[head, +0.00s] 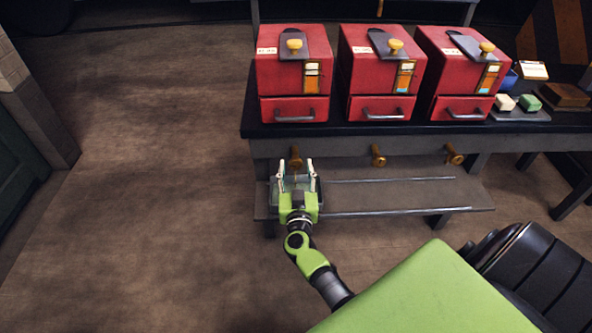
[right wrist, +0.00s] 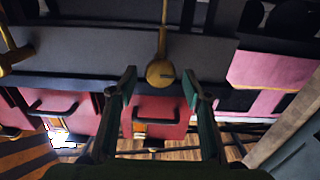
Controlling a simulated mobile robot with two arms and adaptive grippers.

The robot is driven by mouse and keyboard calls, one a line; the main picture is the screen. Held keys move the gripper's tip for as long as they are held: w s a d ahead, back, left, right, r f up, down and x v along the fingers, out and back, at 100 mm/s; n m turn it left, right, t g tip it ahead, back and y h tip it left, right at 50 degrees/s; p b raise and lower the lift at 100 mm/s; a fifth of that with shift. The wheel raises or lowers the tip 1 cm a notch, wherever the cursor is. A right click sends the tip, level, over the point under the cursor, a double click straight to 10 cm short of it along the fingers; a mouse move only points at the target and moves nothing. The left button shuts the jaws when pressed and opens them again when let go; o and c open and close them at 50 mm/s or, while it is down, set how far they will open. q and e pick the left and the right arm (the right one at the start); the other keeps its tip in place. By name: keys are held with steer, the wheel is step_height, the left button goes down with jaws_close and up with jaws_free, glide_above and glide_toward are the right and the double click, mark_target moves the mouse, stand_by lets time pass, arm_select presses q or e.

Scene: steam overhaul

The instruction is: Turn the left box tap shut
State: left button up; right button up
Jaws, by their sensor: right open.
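The left box tap (head: 295,155) is a brass knob and stem under the bench's front edge, below the left red box (head: 291,80). My right gripper (head: 297,176) is open and just in front of and below this tap in the head view. In the right wrist view, the tap's round end (right wrist: 160,73) shows in line with the gap between the two open fingertips (right wrist: 157,88). The gap looks empty, and I see no finger touching the tap. My left gripper is not in view.
Two more brass taps, the middle (head: 378,156) and right (head: 454,154), hang below the middle (head: 381,75) and right red boxes (head: 462,75). A low shelf (head: 400,195) runs under the bench (head: 400,131). The floor (head: 140,180) at left is clear.

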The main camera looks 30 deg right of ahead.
steer(key=c, duration=1.1)
